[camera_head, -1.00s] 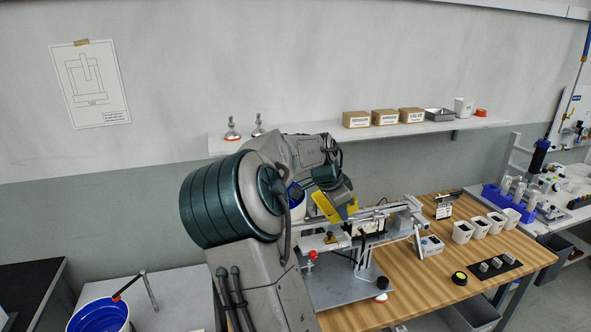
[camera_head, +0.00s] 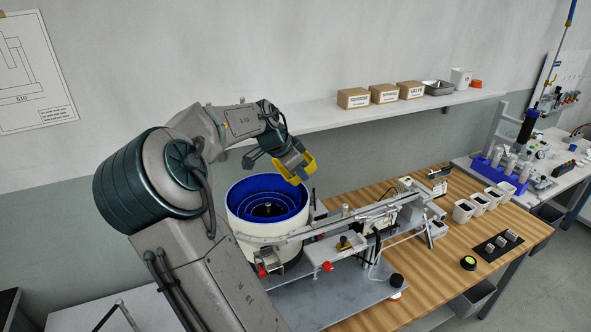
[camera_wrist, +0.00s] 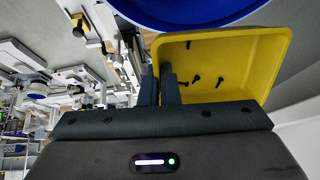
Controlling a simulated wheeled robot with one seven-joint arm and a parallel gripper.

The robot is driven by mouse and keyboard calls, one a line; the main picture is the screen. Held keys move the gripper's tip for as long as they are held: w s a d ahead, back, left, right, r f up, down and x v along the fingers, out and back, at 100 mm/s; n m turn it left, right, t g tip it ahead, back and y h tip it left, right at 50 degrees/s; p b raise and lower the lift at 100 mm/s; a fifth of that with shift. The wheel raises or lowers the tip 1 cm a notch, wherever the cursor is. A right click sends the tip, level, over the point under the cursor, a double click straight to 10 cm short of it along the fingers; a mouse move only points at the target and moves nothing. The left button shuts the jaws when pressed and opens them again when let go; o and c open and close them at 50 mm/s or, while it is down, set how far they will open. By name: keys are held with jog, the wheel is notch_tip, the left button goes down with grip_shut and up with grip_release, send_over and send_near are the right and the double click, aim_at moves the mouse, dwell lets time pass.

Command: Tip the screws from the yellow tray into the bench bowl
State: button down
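The yellow tray (camera_head: 303,170) is held in the air by my gripper (camera_head: 292,158), above the right rear rim of the bench bowl. It is tilted in the head view. In the wrist view, the dark fingers are shut on one wall of the yellow tray (camera_wrist: 268,45), and several dark screws (camera_wrist: 196,79) lie inside it. The bench bowl (camera_head: 240,222) has a white outside and a blue stepped inside with a dark centre. In the wrist view the blue bowl (camera_wrist: 185,14) shows at the top, next to the tray. The screws cannot be made out in the head view.
A metal feed rail (camera_head: 340,220) runs right from the bowl across the wooden bench (camera_head: 450,262). A shelf (camera_head: 345,117) with small boxes (camera_head: 384,94) is on the wall behind. White bins (camera_head: 463,211) stand at the bench's right.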

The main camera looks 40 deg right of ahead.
aim_at(283, 174)
jog(key=shift+w+a+g+h+b, duration=0.15)
jog(key=shift+a+h+b, duration=0.4)
jog(key=shift+h, duration=0.1)
jog(key=shift+w+a+g+h+b, duration=0.1)
jog(key=shift+a+g+h+b, duration=0.05)
jog(key=shift+a+h+b, duration=0.4)
jog(key=shift+w+a+g+h+b, duration=0.1)
jog(key=shift+a+g+h+b, duration=0.2)
jog(key=shift+h+b, duration=0.7)
jog(key=shift+a, duration=0.1)
jog(key=h+b, duration=0.1)
jog(key=a+r+h+b, duration=0.1)
jog(key=h+b, duration=0.1)
jog(key=shift+w+r+n+g, duration=0.1)
jog(key=shift+w+n+g, duration=0.05)
jog(key=shift+n+g, duration=0.2)
jog(key=shift+w+a+f+g+h+b, duration=0.15)
jog(key=shift+a+h+b, duration=0.1)
jog(key=shift+h+b, duration=0.55)
jog(key=shift+s+a+f+g+h+b, duration=0.1)
jog(key=shift+a+h+b, duration=0.1)
jog(key=shift+h+b, duration=0.6)
jog(key=shift+w+a+h+b, duration=0.15)
jog(key=shift+h+b, duration=0.25)
jog(key=shift+b, duration=0.65)
jog(key=shift+s+a+h+b, duration=0.15)
jog(key=shift+h+b, duration=0.25)
jog(key=shift+b, duration=0.65)
